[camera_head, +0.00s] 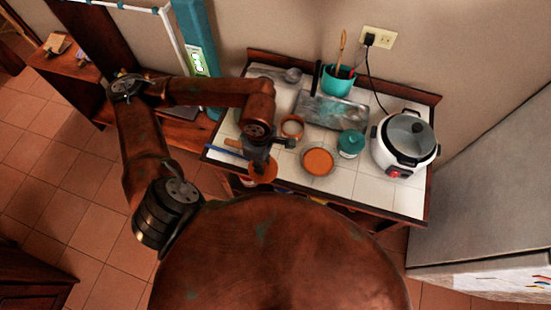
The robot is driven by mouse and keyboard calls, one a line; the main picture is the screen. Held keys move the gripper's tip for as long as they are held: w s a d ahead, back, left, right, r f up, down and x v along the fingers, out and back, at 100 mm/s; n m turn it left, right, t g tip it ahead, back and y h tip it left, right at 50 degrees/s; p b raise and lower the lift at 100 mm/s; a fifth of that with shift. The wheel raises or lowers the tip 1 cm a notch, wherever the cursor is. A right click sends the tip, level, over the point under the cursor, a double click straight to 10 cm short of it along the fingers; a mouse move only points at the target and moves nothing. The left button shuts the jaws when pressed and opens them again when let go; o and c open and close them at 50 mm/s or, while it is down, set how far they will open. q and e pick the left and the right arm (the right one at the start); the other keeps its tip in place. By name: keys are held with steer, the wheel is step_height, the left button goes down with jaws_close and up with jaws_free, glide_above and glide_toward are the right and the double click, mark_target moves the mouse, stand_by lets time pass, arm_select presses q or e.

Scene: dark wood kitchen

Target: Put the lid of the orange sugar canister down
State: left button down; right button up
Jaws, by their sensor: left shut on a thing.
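My left gripper (268,154) reaches down over the front left part of the white-tiled counter. It is shut on a round orange lid (262,174), which shows below the fingers near the counter's front edge. The gripper hides part of the lid, and I cannot tell whether the lid touches the counter. The orange sugar canister (292,128) stands behind and to the right of the gripper, with its top open and pale contents showing. My right gripper is not in view.
A round dish with an orange middle (318,161) lies right of the lid. A teal jar (351,143), a white cooker (404,142), a grey tray (331,112) and a teal utensil pot (338,80) also stand on the counter (345,185). Bare tiles show along the front right.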

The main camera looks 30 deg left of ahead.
arm_select(q)
steer(key=w+f, duration=0.3)
steer(key=w+f+p, duration=0.1)
steer(key=w+f, duration=0.2)
steer(key=shift+w, duration=0.4)
steer(key=shift+w+f, duration=0.55)
steer(key=shift+f, duration=0.15)
step_height(320, 180, down, 3)
steer(key=shift+a+r+p, duration=0.1)
steer(key=shift+p, duration=0.35)
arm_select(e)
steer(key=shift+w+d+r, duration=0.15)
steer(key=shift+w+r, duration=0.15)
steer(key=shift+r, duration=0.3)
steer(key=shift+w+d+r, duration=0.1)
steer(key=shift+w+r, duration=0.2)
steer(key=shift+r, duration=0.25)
arm_select(q)
steer(key=shift+f+b, duration=0.4)
steer(key=c, duration=1.7)
jaws_free()
steer(key=shift+r, duration=0.1)
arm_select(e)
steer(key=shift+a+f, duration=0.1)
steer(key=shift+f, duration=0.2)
